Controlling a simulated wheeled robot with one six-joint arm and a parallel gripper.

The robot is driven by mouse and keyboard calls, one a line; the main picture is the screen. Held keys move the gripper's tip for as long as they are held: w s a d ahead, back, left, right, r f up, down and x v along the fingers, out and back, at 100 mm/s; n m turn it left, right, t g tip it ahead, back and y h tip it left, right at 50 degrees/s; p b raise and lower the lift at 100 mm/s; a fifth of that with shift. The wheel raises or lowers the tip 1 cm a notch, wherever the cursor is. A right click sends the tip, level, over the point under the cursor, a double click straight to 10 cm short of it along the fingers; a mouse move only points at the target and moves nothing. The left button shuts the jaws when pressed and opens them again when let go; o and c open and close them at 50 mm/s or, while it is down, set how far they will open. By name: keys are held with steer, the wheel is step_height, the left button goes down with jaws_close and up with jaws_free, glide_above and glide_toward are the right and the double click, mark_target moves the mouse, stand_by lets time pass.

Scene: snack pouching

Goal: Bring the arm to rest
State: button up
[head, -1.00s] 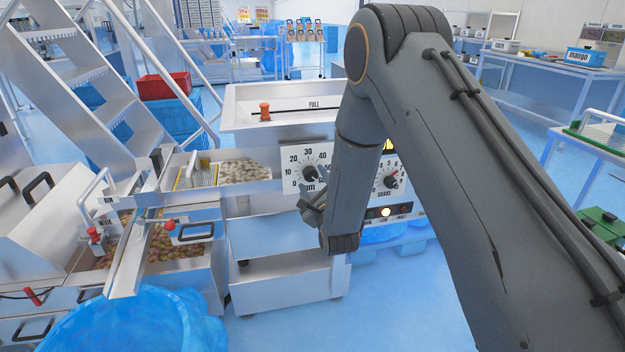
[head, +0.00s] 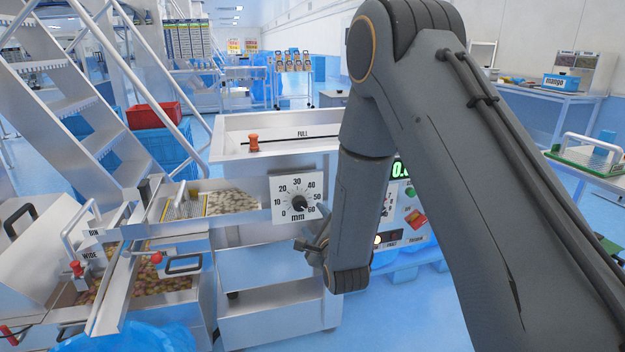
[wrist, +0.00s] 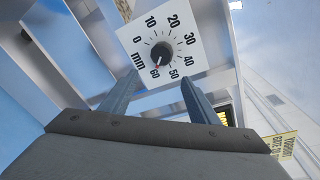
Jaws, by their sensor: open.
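My gripper (head: 312,231) hangs at the end of my bent arm, in front of the steel machine. In the wrist view its two fingers (wrist: 159,84) are spread apart with nothing held between them. A white dial plate (head: 297,200) marked 0 to 60 mm is just above the gripper in the head view. In the wrist view the dial's black knob (wrist: 161,53) lies beyond the fingertips, and its red mark points at 60. The fingers appear clear of the knob.
A steel hopper (head: 290,125) marked FULL stands above the dial. A control panel (head: 403,215) with a green display is partly hidden behind my arm. Chutes and bins (head: 160,275) stand to the left. A table (head: 600,175) is at right. Blue floor is open between.

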steer(key=s+d+r+n+g+h+p, duration=0.3)
steer(key=s+d+n+g, duration=0.6)
steer(key=s+d+n, duration=0.5)
steer(key=s+d+r+n+g+p, duration=0.1)
steer(key=s+d+r+n+g, duration=0.1)
steer(key=s, duration=0.9)
steer(key=s+d+r+n+g+h+p, duration=0.1)
steer(key=s+d+r+n+g, duration=0.2)
steer(key=s, duration=0.8)
steer(key=n+g, duration=0.1)
steer(key=n, duration=0.1)
steer(key=shift+s+d+r+n+g, duration=0.2)
steer(key=shift+s+d+n+g, duration=0.1)
steer(key=shift+n, duration=0.1)
